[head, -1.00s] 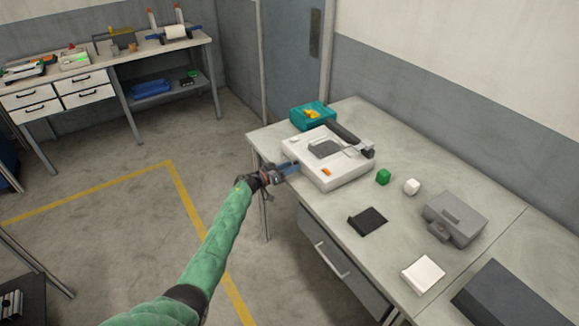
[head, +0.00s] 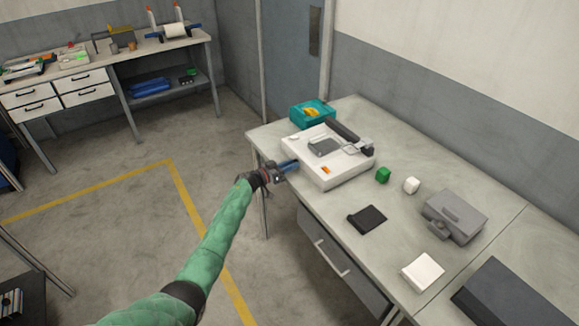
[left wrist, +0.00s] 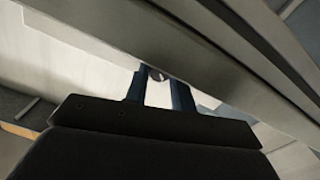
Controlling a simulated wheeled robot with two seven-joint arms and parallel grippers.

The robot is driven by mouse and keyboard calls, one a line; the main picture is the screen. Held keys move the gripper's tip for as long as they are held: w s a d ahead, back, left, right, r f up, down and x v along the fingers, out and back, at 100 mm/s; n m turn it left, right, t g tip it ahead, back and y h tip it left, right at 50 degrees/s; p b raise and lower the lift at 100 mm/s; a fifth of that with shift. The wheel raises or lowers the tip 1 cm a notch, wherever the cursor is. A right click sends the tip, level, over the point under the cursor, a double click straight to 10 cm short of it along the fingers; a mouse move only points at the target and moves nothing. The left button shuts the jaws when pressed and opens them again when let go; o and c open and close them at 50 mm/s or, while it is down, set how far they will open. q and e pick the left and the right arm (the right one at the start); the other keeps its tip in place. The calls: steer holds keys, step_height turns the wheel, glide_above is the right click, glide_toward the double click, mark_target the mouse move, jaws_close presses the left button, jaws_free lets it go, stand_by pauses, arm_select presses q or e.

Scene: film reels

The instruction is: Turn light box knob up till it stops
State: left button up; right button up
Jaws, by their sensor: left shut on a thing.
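In the left wrist view, the two blue fingers (left wrist: 158,88) are shut on a small, round, dark grey knob (left wrist: 155,73). Only part of the knob shows between the fingertips, and its mark or angle cannot be read. In the head view the gripper hides the knob. My right gripper is in neither view.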

arm_select(q)
steer(key=shift+a+f+m, duration=0.1)
steer(key=shift+m, duration=0.6)
steer(key=m+b, duration=0.2)
steer(key=m, duration=0.1)
steer(key=shift+m, duration=0.4)
steer(key=shift+m+b, duration=0.3)
steer(key=shift+m, duration=0.1)
steer(key=o, duration=1)
steer(key=shift+s, duration=0.1)
steer(key=shift+s+a, duration=0.1)
steer(key=shift+a, duration=0.2)
steer(key=b+v, duration=0.2)
steer(key=v, duration=0.5)
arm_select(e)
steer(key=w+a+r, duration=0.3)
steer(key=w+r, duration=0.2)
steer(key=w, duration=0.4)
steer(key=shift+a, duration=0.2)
